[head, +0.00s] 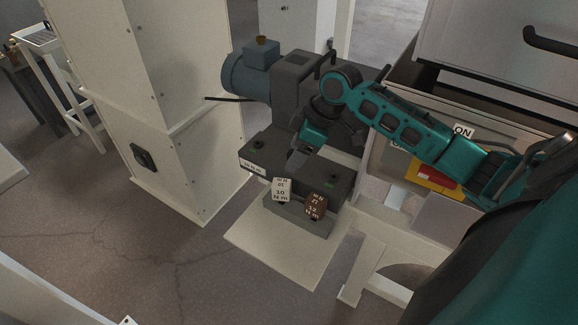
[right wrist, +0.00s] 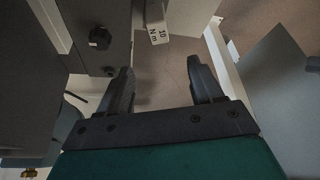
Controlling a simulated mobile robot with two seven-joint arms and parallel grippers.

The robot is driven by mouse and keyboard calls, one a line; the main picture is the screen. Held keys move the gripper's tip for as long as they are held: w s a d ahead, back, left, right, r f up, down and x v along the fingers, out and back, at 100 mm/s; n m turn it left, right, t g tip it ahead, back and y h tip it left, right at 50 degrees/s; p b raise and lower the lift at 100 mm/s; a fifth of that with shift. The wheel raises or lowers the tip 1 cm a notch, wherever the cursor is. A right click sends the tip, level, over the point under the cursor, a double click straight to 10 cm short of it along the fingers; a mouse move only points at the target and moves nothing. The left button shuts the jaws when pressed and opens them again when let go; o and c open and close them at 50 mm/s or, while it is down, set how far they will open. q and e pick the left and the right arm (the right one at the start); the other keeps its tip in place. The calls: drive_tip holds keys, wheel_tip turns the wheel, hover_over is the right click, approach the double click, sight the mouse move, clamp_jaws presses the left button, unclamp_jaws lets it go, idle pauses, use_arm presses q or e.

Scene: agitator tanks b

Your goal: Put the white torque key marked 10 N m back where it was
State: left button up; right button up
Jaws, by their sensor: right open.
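The white torque key (head: 282,190), marked 10 N m, is at a small grey holder (head: 300,218) in front of the dark machine block. A brown key (head: 316,205), marked 12 N m, is beside it on the right. My right gripper (head: 297,160) is over the dark block, just behind and above the white key. In the right wrist view its two fingers (right wrist: 161,72) are apart with nothing between them. The white key (right wrist: 160,36) shows there beyond the fingertips, partly cut off by the top edge. My left gripper is not in view.
The dark block (head: 262,155) has a white label on its front left, too small to read surely. A blue motor (head: 247,76) is behind it. A tall pale cabinet (head: 185,150) is on the left. An ON sign (head: 463,132) is on the right.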

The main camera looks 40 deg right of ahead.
drive_tip(key=s+a+f+m+t, duration=0.3)
drive_tip(key=s+a+f+t, duration=0.15)
drive_tip(key=a+f, duration=0.6)
drive_tip(key=s+a+f+m+t+h, duration=0.1)
drive_tip(key=s+a+f+m+t, duration=0.2)
drive_tip(key=s, duration=0.7)
drive_tip(key=shift+a, duration=0.7)
drive_tip(key=shift+s, duration=0.1)
